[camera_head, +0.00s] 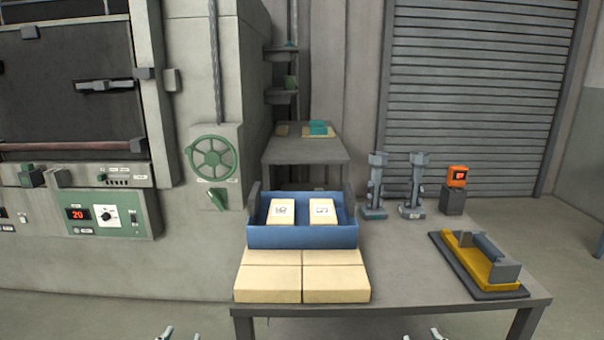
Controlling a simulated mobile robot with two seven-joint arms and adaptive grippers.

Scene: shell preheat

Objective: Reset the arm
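Only the fingertips of my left gripper (179,336) show at the bottom edge, left of the table's front corner. They are spread apart with nothing between them. The fingertips of my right gripper (422,337) show at the bottom edge, below the table's front edge. They are also apart and empty. Both arms and the rest of both grippers are out of view. Neither gripper touches anything that I can see.
The grey table (420,285) bears a blue bin (303,237) with two labelled blocks, cream blocks (272,283) in front, two grey stands (375,190), an orange device (457,176) and a yellow tool (472,259). A furnace with a green handwheel (212,158) stands left. The table's middle right is clear.

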